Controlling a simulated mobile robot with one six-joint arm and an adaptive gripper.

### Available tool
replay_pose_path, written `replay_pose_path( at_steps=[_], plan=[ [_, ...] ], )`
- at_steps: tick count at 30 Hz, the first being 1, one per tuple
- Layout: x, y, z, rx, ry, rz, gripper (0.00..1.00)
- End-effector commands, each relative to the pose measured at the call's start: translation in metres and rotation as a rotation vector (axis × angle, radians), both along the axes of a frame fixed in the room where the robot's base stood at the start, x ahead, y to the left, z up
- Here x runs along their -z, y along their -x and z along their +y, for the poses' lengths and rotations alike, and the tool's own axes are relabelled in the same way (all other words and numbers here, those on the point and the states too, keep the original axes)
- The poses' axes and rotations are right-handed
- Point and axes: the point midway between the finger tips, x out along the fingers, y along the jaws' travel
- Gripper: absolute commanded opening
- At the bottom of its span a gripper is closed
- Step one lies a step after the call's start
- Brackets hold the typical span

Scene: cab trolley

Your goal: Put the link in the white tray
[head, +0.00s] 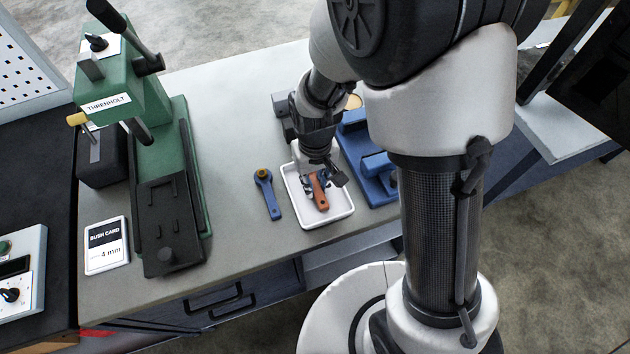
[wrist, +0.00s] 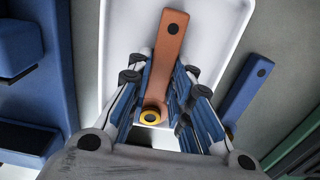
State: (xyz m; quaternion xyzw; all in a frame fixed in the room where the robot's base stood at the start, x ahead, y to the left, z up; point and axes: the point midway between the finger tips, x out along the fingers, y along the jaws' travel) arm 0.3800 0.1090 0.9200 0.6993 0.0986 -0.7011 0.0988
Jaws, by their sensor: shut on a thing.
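An orange-brown link (head: 320,196) with a small hole at one end and a yellow bush at the other shows in both views. My gripper (head: 322,181) is shut on it, and in the wrist view the link (wrist: 170,42) lies between the blue-padded fingers (wrist: 163,80). The white tray (head: 336,221) is directly below the link, and its pale floor (wrist: 225,40) shows behind it. The link is within the tray's outline; I cannot tell whether it touches the tray floor.
A blue link (head: 267,195) with a brassy bush lies on the table left of the tray. A blue fixture (head: 372,165) stands close on the tray's right. A green press (head: 150,150) and a white bush card (head: 106,245) are at the left, with bare table between press and blue link.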

Motion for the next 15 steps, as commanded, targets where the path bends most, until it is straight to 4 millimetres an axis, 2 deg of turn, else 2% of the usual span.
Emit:
replay_pose_path(
  at_steps=[10,11,15],
  plan=[
    [0.0026,-0.0011,0.0003,0.000,-0.001,-0.003,0.00],
    [0.0032,-0.0005,0.0001,0.000,-0.001,-0.002,0.20],
    [0.0022,-0.0005,0.0001,0.000,-0.001,-0.002,0.30]
  ],
)
